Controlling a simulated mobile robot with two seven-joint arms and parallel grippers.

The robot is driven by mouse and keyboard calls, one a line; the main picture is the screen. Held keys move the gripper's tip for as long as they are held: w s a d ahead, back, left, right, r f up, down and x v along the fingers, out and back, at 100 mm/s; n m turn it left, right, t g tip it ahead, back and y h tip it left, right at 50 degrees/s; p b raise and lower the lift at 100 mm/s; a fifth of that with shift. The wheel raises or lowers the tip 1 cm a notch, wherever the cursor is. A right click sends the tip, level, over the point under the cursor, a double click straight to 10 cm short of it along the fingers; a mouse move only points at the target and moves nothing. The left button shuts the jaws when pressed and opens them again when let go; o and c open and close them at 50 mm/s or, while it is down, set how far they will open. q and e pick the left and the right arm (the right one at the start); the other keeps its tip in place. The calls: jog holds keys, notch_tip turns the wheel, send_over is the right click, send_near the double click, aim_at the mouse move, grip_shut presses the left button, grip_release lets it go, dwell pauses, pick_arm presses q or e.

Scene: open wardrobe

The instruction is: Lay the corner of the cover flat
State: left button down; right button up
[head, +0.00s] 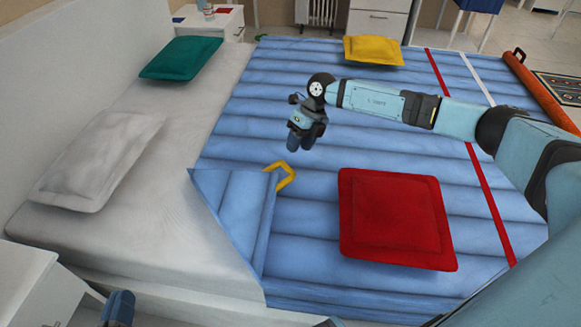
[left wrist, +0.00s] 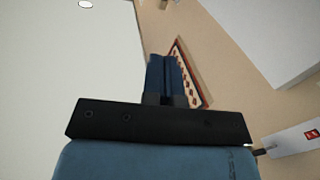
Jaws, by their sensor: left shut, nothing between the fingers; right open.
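The blue quilted cover (head: 310,90) lies over the bed. Its near-left corner (head: 232,205) is folded back in a raised, triangular flap, leaving white sheet bare beside it. A yellow loop (head: 284,175) sticks out by the flap's upper right end. My right gripper (head: 299,146) is open and empty above the cover, beyond the loop and apart from it. My left gripper (head: 118,308) is low at the near-left edge, beside the bed, away from the flap. In the left wrist view its fingers (left wrist: 166,75) are shut together with nothing between them.
A red cushion (head: 395,218) lies on the cover right of the flap. A yellow cushion (head: 373,50) and a green cushion (head: 182,58) lie farther back. A white pillow (head: 98,160) is at the left. A white nightstand (head: 25,285) stands near my left gripper.

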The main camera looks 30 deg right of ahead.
jog(key=b+x, duration=0.1)
jog(key=x, duration=0.6)
jog(key=shift+a+f, duration=0.1)
pick_arm(q)
jog(key=r, duration=0.1)
jog(key=d+r+t+h, duration=0.1)
jog(key=r, duration=0.1)
jog(key=shift+s+r, duration=0.1)
jog(key=shift+r, duration=0.1)
pick_arm(e)
grip_shut()
